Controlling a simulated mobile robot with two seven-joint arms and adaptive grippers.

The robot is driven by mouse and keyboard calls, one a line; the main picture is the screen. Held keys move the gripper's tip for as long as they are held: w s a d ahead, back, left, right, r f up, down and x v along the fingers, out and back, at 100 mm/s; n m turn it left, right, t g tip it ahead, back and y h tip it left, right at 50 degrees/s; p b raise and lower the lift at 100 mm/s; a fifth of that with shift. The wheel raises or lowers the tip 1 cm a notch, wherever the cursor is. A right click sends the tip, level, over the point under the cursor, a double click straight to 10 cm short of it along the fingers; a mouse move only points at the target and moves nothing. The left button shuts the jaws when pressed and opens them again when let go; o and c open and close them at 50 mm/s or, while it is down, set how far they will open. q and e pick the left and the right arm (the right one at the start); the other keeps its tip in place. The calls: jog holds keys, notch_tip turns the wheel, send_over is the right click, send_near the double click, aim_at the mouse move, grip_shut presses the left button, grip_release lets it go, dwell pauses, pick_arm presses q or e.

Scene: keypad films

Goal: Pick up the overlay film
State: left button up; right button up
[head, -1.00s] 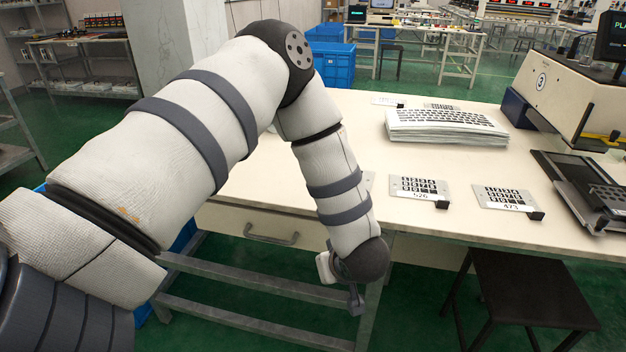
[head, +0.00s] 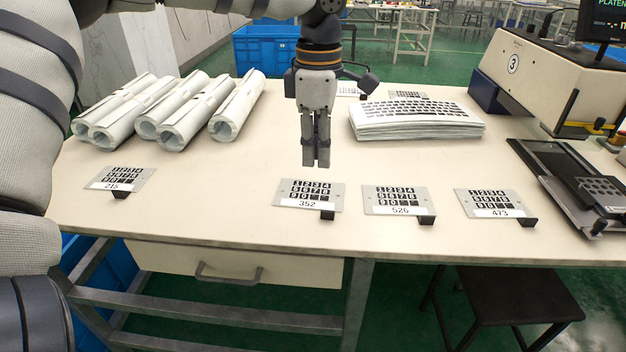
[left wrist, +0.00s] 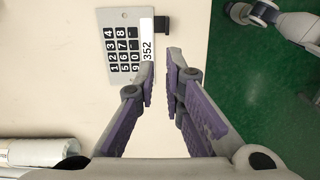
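Flat grey keypad films with number labels lie in a row on the table: 215 (head: 120,178), 352 (head: 309,193), 526 (head: 397,199) and 473 (head: 494,202). Each has a small black tab at its front corner. I cannot tell which one the task means. My left gripper (head: 316,163) points down above the table, behind film 352 and apart from it. In the left wrist view the gripper (left wrist: 161,68) has a gap between its fingertips and holds nothing; film 352 (left wrist: 124,50) lies beyond them. A pale arm part of mine shows at that view's upper right.
A stack of printed sheets (head: 416,130) stands behind the films, rolled white sheets (head: 170,110) lie at back left. A machine marked 3 (head: 540,80) and a black tray device (head: 560,175) occupy the right. A black stool (head: 512,300) stands before the table.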

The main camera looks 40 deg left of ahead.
aim_at(322, 210)
pick_arm(q)
jog(key=f, duration=0.4)
jog(key=d+f, duration=0.1)
jog(key=f, duration=0.6)
jog(key=shift+s+d+f+b, duration=0.2)
jog(key=shift+d+f+b, duration=0.1)
grip_shut()
jog(key=shift+r, duration=0.1)
